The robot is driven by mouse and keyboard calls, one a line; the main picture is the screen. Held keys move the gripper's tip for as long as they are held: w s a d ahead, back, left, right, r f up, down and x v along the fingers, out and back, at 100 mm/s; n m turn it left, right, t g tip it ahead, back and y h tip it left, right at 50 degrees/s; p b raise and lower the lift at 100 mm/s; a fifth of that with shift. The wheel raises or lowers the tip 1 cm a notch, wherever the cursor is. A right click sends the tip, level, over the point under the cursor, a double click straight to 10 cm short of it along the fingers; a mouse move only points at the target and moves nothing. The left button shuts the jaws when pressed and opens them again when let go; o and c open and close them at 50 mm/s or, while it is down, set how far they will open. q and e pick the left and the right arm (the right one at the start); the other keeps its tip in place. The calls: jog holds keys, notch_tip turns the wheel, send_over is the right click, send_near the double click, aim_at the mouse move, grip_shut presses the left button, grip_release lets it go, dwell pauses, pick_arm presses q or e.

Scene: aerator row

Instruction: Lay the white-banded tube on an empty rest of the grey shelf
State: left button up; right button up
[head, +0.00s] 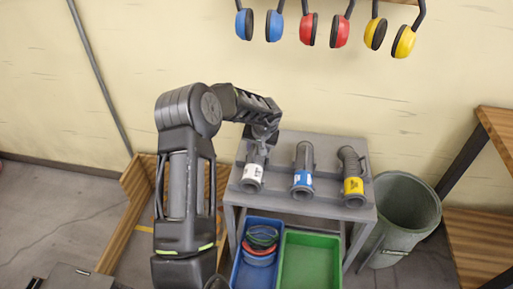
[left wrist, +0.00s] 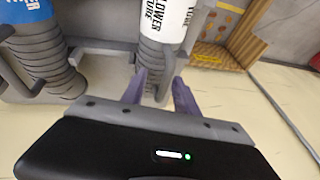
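The white-banded tube (head: 252,172) is dark grey and lies at the left of the tube row on the grey shelf (head: 330,206). My left gripper (head: 262,135) is at its far end. In the left wrist view the two purple fingers (left wrist: 160,88) stand on either side of the narrow end of the white-banded tube (left wrist: 166,30). They are close to it, but I cannot tell whether they press on it. The rest under the tube is hidden. My right gripper is not in view.
A blue-banded tube (head: 303,178) and a yellow-banded tube (head: 353,186) lie to the right on the shelf. Below are a blue tray (head: 236,276) holding rings and a green tray (head: 310,262). A grey bin (head: 408,225) stands at right; ear defenders (head: 340,30) hang above.

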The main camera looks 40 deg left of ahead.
pick_arm(q)
jog(key=v, duration=0.7)
jog(key=shift+d+r, duration=0.15)
jog(key=shift+r, duration=0.2)
jog(key=shift+s, duration=0.1)
